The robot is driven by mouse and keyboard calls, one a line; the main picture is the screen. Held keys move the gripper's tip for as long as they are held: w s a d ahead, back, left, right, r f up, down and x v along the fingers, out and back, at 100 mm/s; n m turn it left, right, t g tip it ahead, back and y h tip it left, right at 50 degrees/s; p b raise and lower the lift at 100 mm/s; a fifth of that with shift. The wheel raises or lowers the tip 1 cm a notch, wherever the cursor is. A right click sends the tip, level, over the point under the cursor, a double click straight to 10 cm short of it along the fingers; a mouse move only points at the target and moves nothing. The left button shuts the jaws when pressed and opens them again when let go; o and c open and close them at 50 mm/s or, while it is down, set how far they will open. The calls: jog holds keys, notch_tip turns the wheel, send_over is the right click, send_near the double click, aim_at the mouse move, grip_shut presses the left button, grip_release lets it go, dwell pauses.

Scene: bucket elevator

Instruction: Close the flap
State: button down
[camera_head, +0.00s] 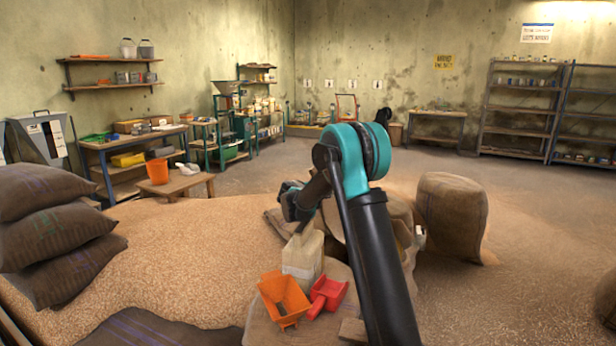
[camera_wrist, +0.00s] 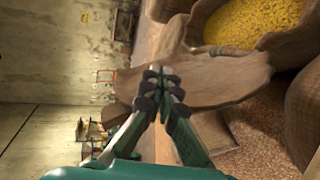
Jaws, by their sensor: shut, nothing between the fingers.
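My gripper (camera_head: 299,232) is shut and empty, low at the end of the bent arm, by the top of a beige container (camera_head: 303,258) in the head view. In the wrist view my gripper (camera_wrist: 163,82) shows its fingertips together in front of a broad brown sheet-like piece (camera_wrist: 222,80), which looks like sackcloth. Whether the fingertips touch it I cannot tell. Beside it is an open sack (camera_wrist: 290,45) holding yellow grain (camera_wrist: 250,22). No part can be clearly told as the flap. My arm hides part of the sacks in the head view.
An orange bucket-shaped scoop (camera_head: 284,300) and a red scoop (camera_head: 328,294) lie in front of the container. A large grain heap (camera_head: 170,260) fills the left, with stacked sacks (camera_head: 50,235) beside it. A full sack (camera_head: 452,215) stands to the right. Floor behind is open.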

jog(key=w+a+f+n+t, duration=0.2)
jog(key=w+a+n+t, duration=0.35)
jog(key=w+a, duration=0.9)
jog(key=w+d+r, duration=0.3)
jog(key=w+d, duration=0.2)
jog(key=d, duration=0.2)
jog(key=shift+w+r+h, duration=0.15)
jog(key=shift+h, duration=0.25)
jog(key=shift+d+n, duration=0.15)
jog(key=shift+n, duration=0.1)
